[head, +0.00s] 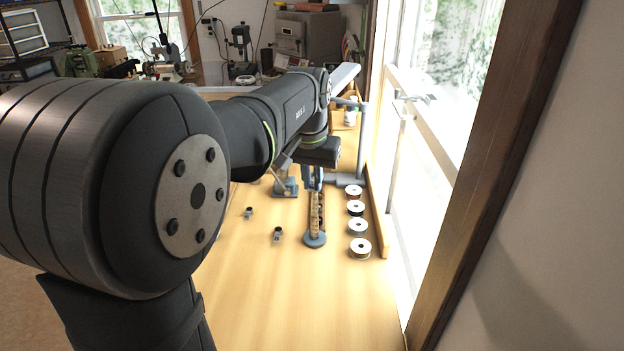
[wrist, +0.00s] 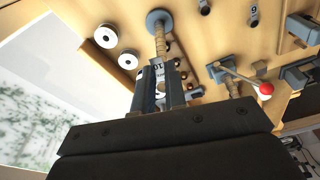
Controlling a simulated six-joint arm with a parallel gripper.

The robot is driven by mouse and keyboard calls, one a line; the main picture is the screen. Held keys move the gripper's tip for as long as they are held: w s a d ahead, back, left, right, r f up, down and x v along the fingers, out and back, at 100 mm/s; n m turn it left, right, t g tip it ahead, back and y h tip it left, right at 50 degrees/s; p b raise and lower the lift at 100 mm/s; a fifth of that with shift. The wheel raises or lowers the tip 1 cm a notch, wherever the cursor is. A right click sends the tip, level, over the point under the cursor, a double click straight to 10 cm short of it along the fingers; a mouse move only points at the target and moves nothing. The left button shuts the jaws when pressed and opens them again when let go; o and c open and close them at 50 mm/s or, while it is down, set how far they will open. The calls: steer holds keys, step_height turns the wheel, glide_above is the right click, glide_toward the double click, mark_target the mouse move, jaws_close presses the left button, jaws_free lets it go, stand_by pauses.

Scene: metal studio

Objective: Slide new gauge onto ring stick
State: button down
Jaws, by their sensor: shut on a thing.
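The ring stick is a tapered wooden rod (head: 315,217) standing on a round blue-grey base (head: 315,240). In the wrist view the rod (wrist: 162,45) runs from its base (wrist: 159,18) toward my fingers. My gripper (head: 313,186) is at the stick's upper end; in the wrist view its fingers (wrist: 161,78) are shut on a small gauge with a pale tag marked 10 (wrist: 157,63). The fingers hide most of the gauge's ring. I cannot tell whether the ring is around the rod or just beyond its tip.
Two small gauges (head: 248,212) (head: 278,234) lie to the left; one tag in the wrist view reads 9 (wrist: 253,12). Several white spools (head: 358,226) line the right. A blue-grey fixture (head: 285,187) stands behind left. A red ball (wrist: 265,88) shows in the wrist view. The front bench is clear.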

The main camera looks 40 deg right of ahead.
mark_target(312, 186)
steer(key=shift+f, duration=0.8)
steer(key=shift+a+f, duration=0.1)
steer(key=shift+f, duration=0.85)
steer(key=shift+f, duration=0.1)
steer(key=c, duration=1.4)
jaws_free()
steer(key=r, duration=0.5)
steer(key=a+r, duration=0.1)
steer(key=r, duration=0.5)
steer(key=s+a+r, duration=0.1)
steer(key=r, duration=0.5)
steer(key=shift+r, duration=0.25)
steer(key=shift+f, duration=0.1)
